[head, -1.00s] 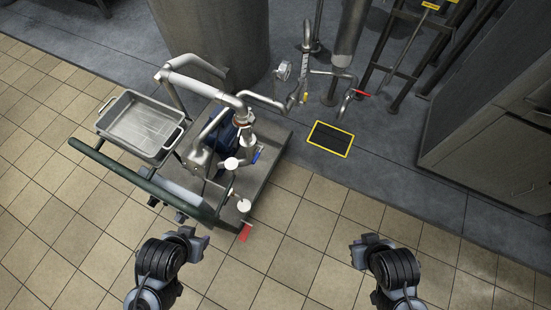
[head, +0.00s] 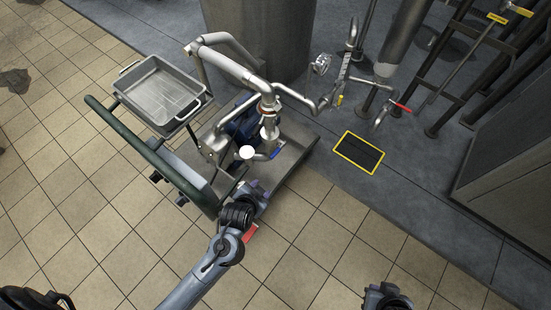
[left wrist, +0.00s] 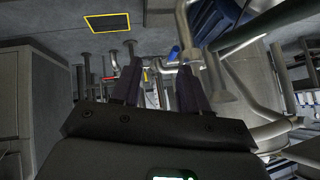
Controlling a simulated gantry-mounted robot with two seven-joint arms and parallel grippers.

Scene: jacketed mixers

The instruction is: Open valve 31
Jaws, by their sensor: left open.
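No number 31 is readable on any valve. A blue-handled valve (head: 277,153) sits at the pump outlet on the cart; a blue handle also shows in the left wrist view (left wrist: 174,52). Another red handle (head: 402,107) is on the pipe at the back right. My left gripper (head: 260,190) is open beside the cart's front corner, touching nothing that I can make out; its two fingers (left wrist: 157,72) are spread in the wrist view. My right gripper (head: 380,290) is at the bottom edge, its jaws unclear.
The pump cart has a dark green push bar (head: 150,155) and a metal tray (head: 160,92). A large tank (head: 260,40) stands behind it. A yellow-framed floor drain (head: 359,152) lies to the right, near a grey cabinet (head: 505,180). Tiled floor in front is clear.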

